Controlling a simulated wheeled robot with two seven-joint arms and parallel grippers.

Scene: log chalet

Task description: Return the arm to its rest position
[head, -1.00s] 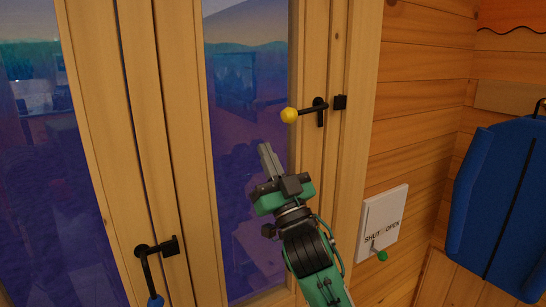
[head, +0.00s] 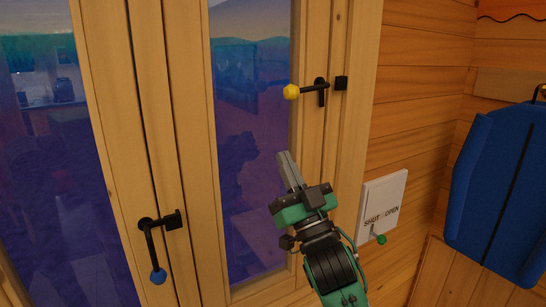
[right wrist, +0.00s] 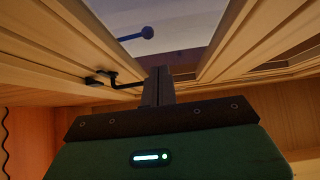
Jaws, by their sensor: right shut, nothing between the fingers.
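My right gripper (head: 286,170) is shut and empty, in front of the right window pane in the head view. It is below and apart from a black handle with a yellow knob (head: 291,92), which lies level on the right frame. In the right wrist view, the shut fingers (right wrist: 158,88) point away from the camera. A dark handle (right wrist: 120,82) on the wood frame shows there close to the left of the fingers. My left gripper is not in view.
A second handle with a blue knob (head: 158,276) hangs down at the left frame. A white SHUT/OPEN switch plate (head: 383,203) with a green-knobbed lever (head: 381,239) is on the log wall right of my arm. A blue padded object (head: 505,190) stands at the far right.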

